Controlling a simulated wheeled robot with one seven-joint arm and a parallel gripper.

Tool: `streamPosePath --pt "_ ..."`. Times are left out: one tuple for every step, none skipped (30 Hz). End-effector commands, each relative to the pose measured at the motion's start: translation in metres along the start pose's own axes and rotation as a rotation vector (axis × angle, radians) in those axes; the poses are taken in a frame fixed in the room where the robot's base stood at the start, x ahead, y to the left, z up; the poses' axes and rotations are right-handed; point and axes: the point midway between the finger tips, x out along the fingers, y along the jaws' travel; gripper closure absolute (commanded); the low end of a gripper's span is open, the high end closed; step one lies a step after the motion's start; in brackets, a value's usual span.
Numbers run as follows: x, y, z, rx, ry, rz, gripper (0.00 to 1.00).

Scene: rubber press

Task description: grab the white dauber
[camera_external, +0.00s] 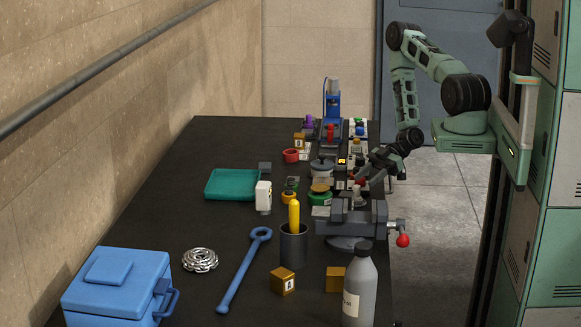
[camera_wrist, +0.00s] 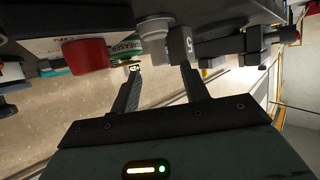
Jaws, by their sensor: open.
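My gripper (camera_external: 364,174) reaches down over the right side of the table, among the small items behind the grey vise. In the wrist view its two dark fingers (camera_wrist: 160,70) are apart with nothing between them. A pale grey-white round-topped piece (camera_wrist: 152,28) shows just beyond the fingertips, beside a grey block marked 5 (camera_wrist: 182,44). It may be the white dauber, but I cannot tell for certain. In the external view the items by my gripper are small and partly hidden by it, so I cannot pick out the dauber there.
A red button (camera_wrist: 86,56) is left of the fingers in the wrist view. The grey vise (camera_external: 352,218) stands in front of my gripper, and a blue press (camera_external: 332,100) behind. A teal tray (camera_external: 232,184) and blue box (camera_external: 117,284) lie left. The table's left rear is clear.

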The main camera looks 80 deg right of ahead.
Motion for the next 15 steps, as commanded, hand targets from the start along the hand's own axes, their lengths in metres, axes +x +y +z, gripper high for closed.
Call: streamPosePath --pt "0.002 0.000 -0.001 0.001 0.001 -0.001 0.55" --pt "0.003 -0.001 -0.001 0.001 0.001 -0.001 0.55" --pt "0.005 -0.001 -0.001 0.001 0.001 -0.002 0.55" --pt "0.007 -0.001 -0.002 0.001 0.002 -0.001 0.55" --pt "0.010 0.000 -0.003 0.000 0.002 -0.002 0.55" --pt "0.015 -0.001 -0.004 0.001 0.003 -0.003 0.55" --pt "0.019 -0.001 -0.004 0.002 0.002 -0.003 0.55" --pt "0.022 -0.001 -0.005 0.002 0.002 -0.004 0.55" --pt "0.027 -0.001 -0.005 0.002 0.002 -0.003 0.55" --pt "0.031 -0.001 -0.005 0.003 0.003 -0.003 0.55" --pt "0.035 -0.001 -0.005 0.001 0.002 -0.003 0.55" --pt "0.041 -0.001 -0.004 0.001 0.002 -0.003 0.55" --pt "0.044 -0.001 -0.004 0.000 0.002 -0.003 0.55" --pt "0.047 -0.001 -0.004 0.000 0.002 -0.002 0.55" --pt "0.050 -0.001 -0.003 0.001 0.001 -0.002 0.55"
